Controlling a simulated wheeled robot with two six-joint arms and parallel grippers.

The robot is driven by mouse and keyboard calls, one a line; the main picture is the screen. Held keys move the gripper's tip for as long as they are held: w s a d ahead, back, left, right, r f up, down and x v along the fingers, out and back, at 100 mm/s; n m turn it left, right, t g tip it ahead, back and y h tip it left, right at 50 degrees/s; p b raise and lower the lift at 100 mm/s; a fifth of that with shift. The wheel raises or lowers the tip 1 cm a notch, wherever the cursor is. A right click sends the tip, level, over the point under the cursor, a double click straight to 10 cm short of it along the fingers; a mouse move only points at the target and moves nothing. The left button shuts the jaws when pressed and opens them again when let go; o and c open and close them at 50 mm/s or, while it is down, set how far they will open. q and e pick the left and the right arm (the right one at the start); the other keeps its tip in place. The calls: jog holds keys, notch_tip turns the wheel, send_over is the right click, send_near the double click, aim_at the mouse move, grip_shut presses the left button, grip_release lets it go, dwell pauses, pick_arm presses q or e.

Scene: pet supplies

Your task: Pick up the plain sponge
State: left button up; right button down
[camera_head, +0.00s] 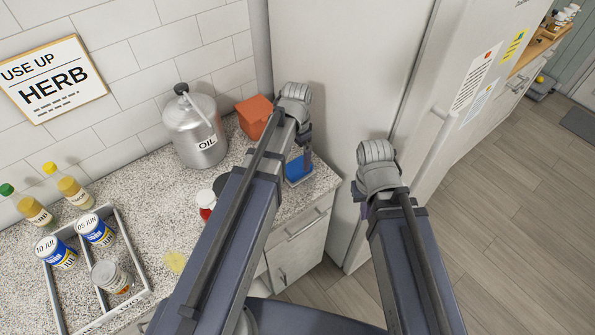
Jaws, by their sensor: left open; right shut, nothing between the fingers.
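A small blue block (299,170) lies on the right end of the speckled counter, partly behind my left arm; it looks sponge-like, but its surface is too small to read. A flat yellow piece (175,262) lies on the counter near the tray; I cannot tell whether it is a sponge. My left gripper (306,158) points down just above the blue block, open and mostly hidden by its wrist. I cannot tell whether it touches the block. My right gripper (364,209) is right of the counter, shut and empty, mostly hidden by its arm.
An oil can (196,135) and an orange box (254,112) stand at the back of the counter. A red bottle (206,200) is beside my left arm. A divided tray (130,255) holds cans. A tall pale cabinet side (345,70) rises beside the counter.

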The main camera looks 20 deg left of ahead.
aim_at(297, 165)
pick_arm(q)
jog(key=shift+f, duration=0.45)
jog(key=f+b, duration=0.5)
jog(key=shift+w+f, duration=0.1)
jog(key=shift+w, duration=0.1)
jog(key=shift+c, duration=0.4)
jog(key=c, duration=1.2)
